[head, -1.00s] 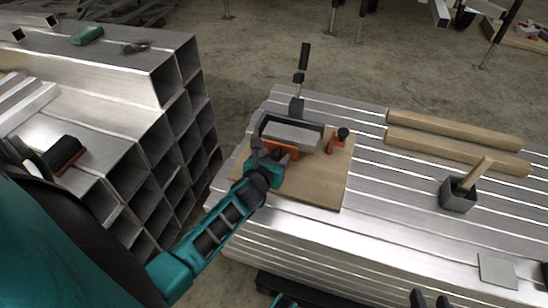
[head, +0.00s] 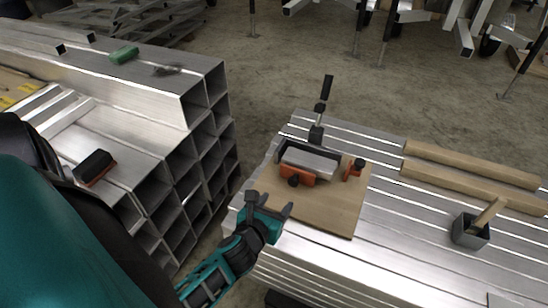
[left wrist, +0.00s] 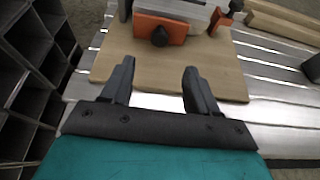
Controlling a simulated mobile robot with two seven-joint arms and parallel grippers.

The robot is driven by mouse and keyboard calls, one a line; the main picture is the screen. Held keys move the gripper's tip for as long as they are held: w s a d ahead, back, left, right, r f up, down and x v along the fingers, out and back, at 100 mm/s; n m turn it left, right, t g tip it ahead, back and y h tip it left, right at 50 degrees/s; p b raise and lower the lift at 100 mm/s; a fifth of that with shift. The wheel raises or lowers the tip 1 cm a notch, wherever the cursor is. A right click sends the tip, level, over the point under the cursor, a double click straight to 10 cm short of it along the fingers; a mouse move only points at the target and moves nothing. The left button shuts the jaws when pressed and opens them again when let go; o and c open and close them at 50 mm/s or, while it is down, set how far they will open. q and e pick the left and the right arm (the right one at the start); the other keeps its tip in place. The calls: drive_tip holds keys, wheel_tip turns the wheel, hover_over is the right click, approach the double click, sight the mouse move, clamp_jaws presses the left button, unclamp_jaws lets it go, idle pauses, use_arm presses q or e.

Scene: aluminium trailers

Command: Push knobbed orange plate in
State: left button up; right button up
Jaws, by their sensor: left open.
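The knobbed orange plate (head: 297,176) stands at the near side of a dark fixture (head: 322,149) that holds a silver block (head: 308,162). Its black knob (left wrist: 159,37) faces my gripper in the left wrist view, where the orange plate (left wrist: 175,25) shows at the top. A second orange piece with a black knob (head: 355,168) sits at the fixture's right. My left gripper (head: 270,207) is open and empty, on the near side of the plate and apart from it. My right gripper is not seen.
The fixture sits on a wooden board (head: 335,208) on the ridged aluminium stack. Two wooden bars (head: 470,165) and a grey cup with a wooden handle (head: 470,231) lie to the right. Stacked square tubes (head: 190,150) stand at the left.

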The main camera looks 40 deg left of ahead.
sight(293, 185)
use_arm(q)
drive_tip(key=shift+s, duration=0.15)
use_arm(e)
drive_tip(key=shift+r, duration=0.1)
